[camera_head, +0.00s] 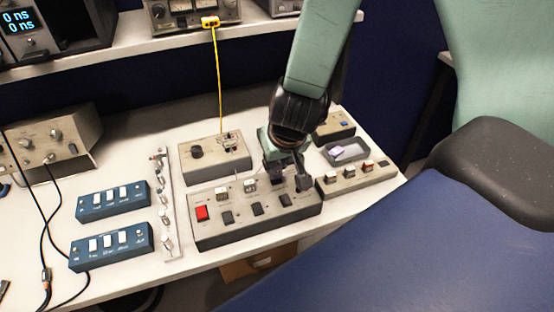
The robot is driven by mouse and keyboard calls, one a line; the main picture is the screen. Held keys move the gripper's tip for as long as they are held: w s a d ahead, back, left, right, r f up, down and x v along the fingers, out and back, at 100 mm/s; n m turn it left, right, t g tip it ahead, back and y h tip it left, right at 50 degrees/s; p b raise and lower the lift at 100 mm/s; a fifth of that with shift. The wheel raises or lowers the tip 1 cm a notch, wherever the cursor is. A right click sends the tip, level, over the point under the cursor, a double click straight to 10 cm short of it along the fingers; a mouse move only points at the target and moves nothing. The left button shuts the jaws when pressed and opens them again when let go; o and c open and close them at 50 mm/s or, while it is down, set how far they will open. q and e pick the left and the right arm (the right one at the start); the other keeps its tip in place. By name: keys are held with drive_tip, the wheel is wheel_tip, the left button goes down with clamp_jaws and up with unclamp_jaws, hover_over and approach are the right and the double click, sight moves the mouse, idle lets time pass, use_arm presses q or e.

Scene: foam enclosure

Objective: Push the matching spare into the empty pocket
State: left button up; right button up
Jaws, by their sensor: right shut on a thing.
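My right gripper (287,182) points down over the back right part of a grey panel box (213,236). It is shut on a small spare, which the dark fingers mostly hide. The box has a red switch (202,213) at its left and several dark switches or pockets, such as one (257,209) in the middle. White-topped switches (250,186) stand in its back row. I cannot tell which pocket is empty, as the gripper covers part of the box. A grey rack (341,187) with several small spares stands right of the box. My left gripper is not in view.
A grey tray (363,150) holding a pale piece and a small tan box (334,127) lie behind the rack. A box with a black knob (197,152) and yellow cable stands behind the panel. Two blue switch boxes (110,245) and a metal rail (172,222) are left.

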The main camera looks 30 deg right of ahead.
sight(278, 170)
drive_tip(key=shift+s, duration=0.1)
drive_tip(key=shift+f+b, duration=1.2)
drive_tip(key=shift+f, duration=0.45)
drive_tip(key=o, duration=0.9)
drive_tip(key=shift+r, duration=0.1)
drive_tip(key=v, duration=1.1)
drive_tip(key=shift+s+r, duration=0.2)
drive_tip(key=shift+r, duration=0.15)
drive_tip(key=shift+a, duration=0.1)
idle(0.4)
